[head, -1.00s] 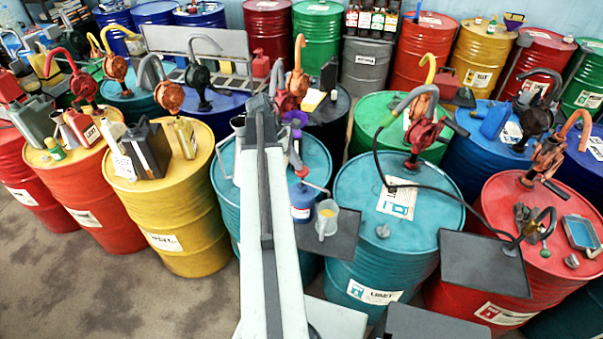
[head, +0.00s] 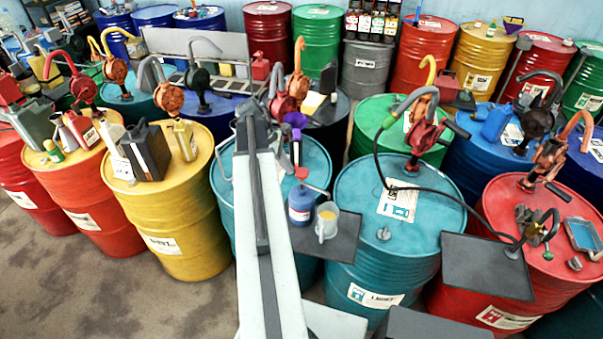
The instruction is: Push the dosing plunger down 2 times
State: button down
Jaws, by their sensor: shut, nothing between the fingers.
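The dosing pump is a blue bottle (head: 301,207) with a red collar and a red spout to the right. It stands on a dark tray (head: 338,240) in front of the teal drum, just right of my arm. A clear jug (head: 326,222) with yellow liquid stands right of the bottle, near the spout.
A teal drum (head: 385,255) with a hand pump and dark hose stands to the right. A red drum (head: 530,235) and a dark tray (head: 487,265) are farther right. A yellow drum (head: 185,220) with cans stands left. Bare floor (head: 70,280) lies at front left.

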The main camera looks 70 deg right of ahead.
jog(key=p+v, duration=0.7)
jog(key=shift+w+r, duration=0.2)
jog(key=shift+r, duration=0.2)
dwell(1.0)
